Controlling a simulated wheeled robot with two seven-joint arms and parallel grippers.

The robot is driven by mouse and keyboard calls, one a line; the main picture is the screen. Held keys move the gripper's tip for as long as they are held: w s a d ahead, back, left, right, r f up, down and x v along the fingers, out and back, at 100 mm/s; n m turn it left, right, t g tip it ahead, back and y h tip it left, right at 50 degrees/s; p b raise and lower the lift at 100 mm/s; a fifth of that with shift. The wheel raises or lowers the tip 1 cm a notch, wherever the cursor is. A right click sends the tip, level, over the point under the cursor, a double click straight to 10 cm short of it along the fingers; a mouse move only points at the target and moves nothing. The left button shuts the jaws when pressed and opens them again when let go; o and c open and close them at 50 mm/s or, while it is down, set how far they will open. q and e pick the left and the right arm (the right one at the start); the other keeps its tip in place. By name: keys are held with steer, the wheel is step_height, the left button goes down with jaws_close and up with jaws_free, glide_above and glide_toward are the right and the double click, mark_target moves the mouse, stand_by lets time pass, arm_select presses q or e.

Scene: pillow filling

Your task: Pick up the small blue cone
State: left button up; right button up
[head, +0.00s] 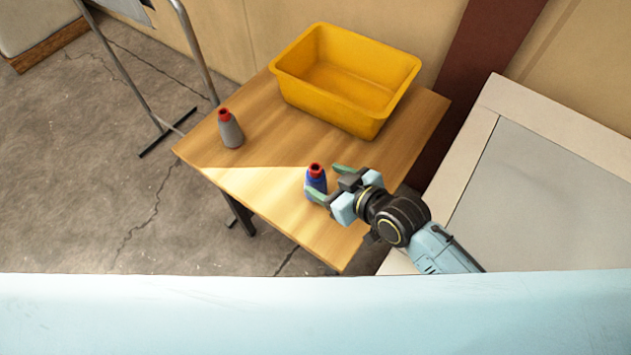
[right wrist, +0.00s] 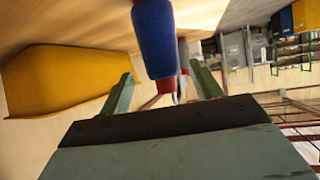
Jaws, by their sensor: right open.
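The small blue cone (head: 316,184) with a red top stands upright on the wooden table, near its front edge. My right gripper (head: 327,181) is open, with its green fingertips at either side of the cone. In the right wrist view the blue cone (right wrist: 156,40) appears upside down, its red tip reaching between the open fingers (right wrist: 165,82). I see no clear contact between fingers and cone. My left gripper is not in view.
A grey cone (head: 230,130) with a red top stands at the table's left. A yellow bin (head: 367,117), empty inside, sits at the back of the table (head: 261,183). A metal frame (head: 196,50) stands left of the table; a pale panel (head: 560,185) is at right.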

mark_target(311, 173)
steer(key=shift+w+a+f, duration=0.1)
steer(key=shift+w+a, duration=0.1)
steer(key=x, duration=0.4)
steer(key=shift+w+a+b, duration=0.1)
steer(key=shift+a+b, duration=0.2)
steer(key=shift+b, duration=0.05)
steer(key=shift+w+a+f, duration=0.1)
steer(key=shift+w+a, duration=0.1)
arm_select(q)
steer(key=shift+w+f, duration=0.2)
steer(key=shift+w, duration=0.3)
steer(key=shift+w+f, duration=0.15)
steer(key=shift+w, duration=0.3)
arm_select(e)
steer(key=c, duration=1.1)
